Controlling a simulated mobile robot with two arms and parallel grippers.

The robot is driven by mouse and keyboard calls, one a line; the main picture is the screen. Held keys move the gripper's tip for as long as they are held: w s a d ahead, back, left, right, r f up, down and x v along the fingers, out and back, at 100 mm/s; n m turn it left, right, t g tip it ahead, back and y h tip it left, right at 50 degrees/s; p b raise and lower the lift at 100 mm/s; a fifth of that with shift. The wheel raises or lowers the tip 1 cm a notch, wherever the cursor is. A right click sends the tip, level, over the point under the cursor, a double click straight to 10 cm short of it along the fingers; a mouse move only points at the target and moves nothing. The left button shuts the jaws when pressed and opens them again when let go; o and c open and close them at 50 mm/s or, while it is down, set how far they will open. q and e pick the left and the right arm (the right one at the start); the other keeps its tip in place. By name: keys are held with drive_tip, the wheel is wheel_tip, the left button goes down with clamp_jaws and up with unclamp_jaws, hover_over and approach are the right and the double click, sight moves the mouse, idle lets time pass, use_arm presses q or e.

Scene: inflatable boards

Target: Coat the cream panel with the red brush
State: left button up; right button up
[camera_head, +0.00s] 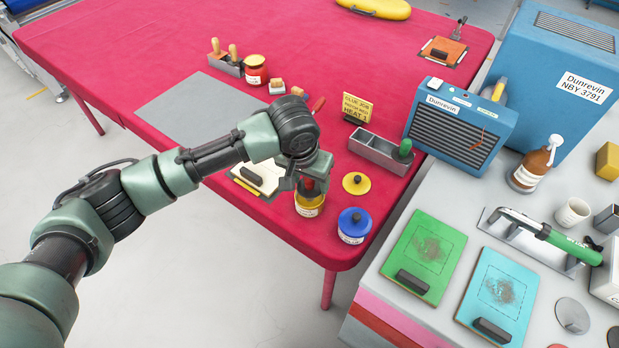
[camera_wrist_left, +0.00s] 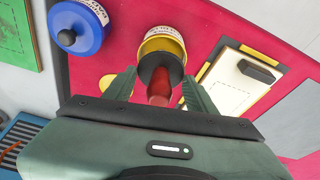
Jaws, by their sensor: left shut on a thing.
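The cream panel (camera_head: 268,169) lies on the red table near its front edge, partly covered by my left arm. It carries a dark block and shows at right in the left wrist view (camera_wrist_left: 231,92). My left gripper (camera_head: 309,178) is shut on the red brush (camera_wrist_left: 162,88), whose red handle stands between the fingers. The brush is at the yellow-banded pot (camera_head: 309,206), right of the panel. A dark round piece on the brush covers much of the pot mouth in the left wrist view, so the bristles are hidden. My right gripper is not in view.
A yellow lid (camera_head: 356,184) and a blue-lidded pot (camera_head: 354,225) stand right of the yellow pot. Behind are a grey tray (camera_head: 372,154) and a yellow sign (camera_head: 356,107). Green (camera_head: 424,254) and turquoise (camera_head: 502,296) panels lie on the side bench. A grey mat (camera_head: 190,108) lies bare.

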use_arm(q)
drive_tip(key=shift+s+f+p, duration=0.1)
drive_tip(key=shift+f+p, duration=0.05)
drive_tip(key=shift+p, duration=0.15)
idle(1.3)
wheel_tip(320, 180, up, 7)
drive_tip(key=p, duration=0.8)
drive_tip(key=shift+r+p, duration=0.2)
drive_tip(key=shift+p, duration=0.1)
drive_tip(key=shift+f, duration=0.1)
idle(0.4)
